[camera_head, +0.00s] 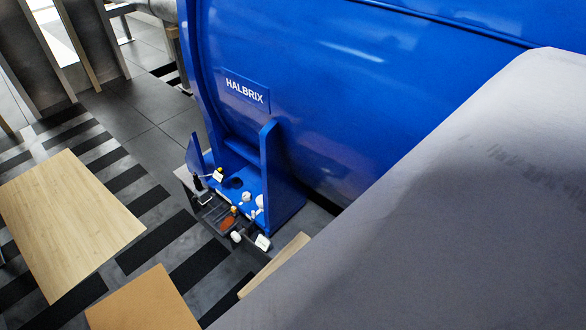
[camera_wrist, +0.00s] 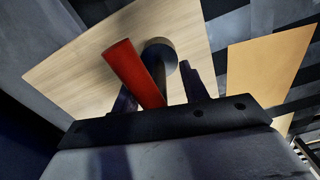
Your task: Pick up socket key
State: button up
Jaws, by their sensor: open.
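In the wrist view, a thick red bar (camera_wrist: 132,72) and a dark round-ended cylinder (camera_wrist: 159,54) show between and beyond the fingers of my gripper (camera_wrist: 158,86). They may be the handle and socket of the socket key, but I cannot tell for sure. My gripper is open, with its two dark fingers apart; the lower end of the red bar reaches down between them. Whether either finger touches it is unclear. My gripper is not seen in the head view, and no socket key can be made out there.
A large blue motor housing (camera_head: 300,70) fills the head view's middle. At its foot, a blue bracket (camera_head: 268,180) and a dark tray (camera_head: 212,214) carry several small parts. A pale wooden top (camera_head: 70,215) and an orange-brown panel (camera_head: 145,302) lie at lower left, over striped floor.

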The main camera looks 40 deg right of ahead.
jog(key=shift+c, duration=0.2)
grip_shut()
jog(key=shift+r, duration=0.1)
notch_tip(320, 180, up, 20)
jog(key=p, duration=0.1)
dwell(0.5)
